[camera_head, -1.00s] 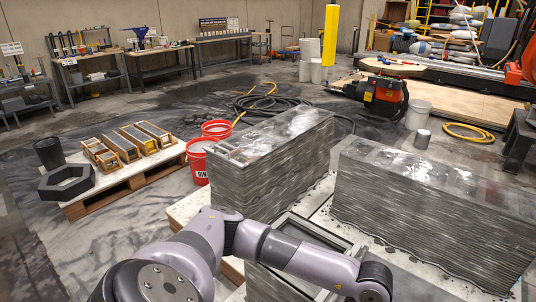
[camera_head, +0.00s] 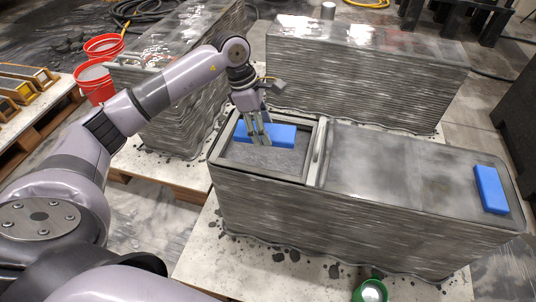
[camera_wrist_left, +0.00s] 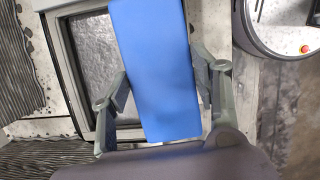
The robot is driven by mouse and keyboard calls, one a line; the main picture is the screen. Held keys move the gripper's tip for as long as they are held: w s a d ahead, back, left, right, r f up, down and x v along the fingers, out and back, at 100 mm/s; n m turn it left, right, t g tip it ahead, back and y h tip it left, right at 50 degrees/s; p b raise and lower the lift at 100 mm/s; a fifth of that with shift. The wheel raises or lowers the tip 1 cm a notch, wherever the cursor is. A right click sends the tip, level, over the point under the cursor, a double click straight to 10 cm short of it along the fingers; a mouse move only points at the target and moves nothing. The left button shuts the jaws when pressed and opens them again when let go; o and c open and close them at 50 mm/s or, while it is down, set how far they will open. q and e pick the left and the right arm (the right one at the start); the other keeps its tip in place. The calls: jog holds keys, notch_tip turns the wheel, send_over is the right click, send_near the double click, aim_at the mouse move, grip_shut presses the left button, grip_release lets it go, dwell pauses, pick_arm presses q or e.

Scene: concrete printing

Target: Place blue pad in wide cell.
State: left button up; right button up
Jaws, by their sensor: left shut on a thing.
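My left gripper (camera_head: 258,140) is shut on a blue pad (camera_head: 280,134), over the open left cell (camera_head: 240,158) of the near printed concrete block. In the left wrist view the pad (camera_wrist_left: 158,70) is upright in the picture between the two fingers (camera_wrist_left: 160,90), with the grey cell floor (camera_wrist_left: 95,50) to its left. The pad's exact height above the cell is unclear. A second blue pad (camera_head: 490,189) lies at the right end of the same block's top. My right gripper is not in view.
The block's long grey right section (camera_head: 390,165) is bare in its middle. Two more printed blocks (camera_head: 365,75) (camera_head: 180,60) stand behind. A green cup (camera_head: 370,291) is at the front edge. Red buckets (camera_head: 95,82) stand at the left.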

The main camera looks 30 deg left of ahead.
pick_arm(q)
jog(key=w+a+r+n+t+y+b, duration=0.3)
jog(key=w+a+n+b, duration=0.5)
jog(key=n, duration=0.9)
jog(key=shift+g+y, duration=0.4)
jog(key=shift+y, duration=0.1)
jog(key=f, duration=0.4)
jog(key=a+f+b, duration=0.1)
jog(key=f, duration=0.8)
jog(key=shift+s+a+f, duration=0.2)
jog(key=shift+s+f, duration=0.05)
jog(key=shift+s, duration=0.05)
notch_tip(320, 180, down, 5)
jog(key=shift+b, duration=0.6)
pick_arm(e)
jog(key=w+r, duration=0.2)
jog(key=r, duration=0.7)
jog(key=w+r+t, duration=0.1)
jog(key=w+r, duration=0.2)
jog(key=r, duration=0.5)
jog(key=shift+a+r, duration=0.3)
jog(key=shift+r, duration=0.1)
pick_arm(q)
jog(key=o, duration=1.3)
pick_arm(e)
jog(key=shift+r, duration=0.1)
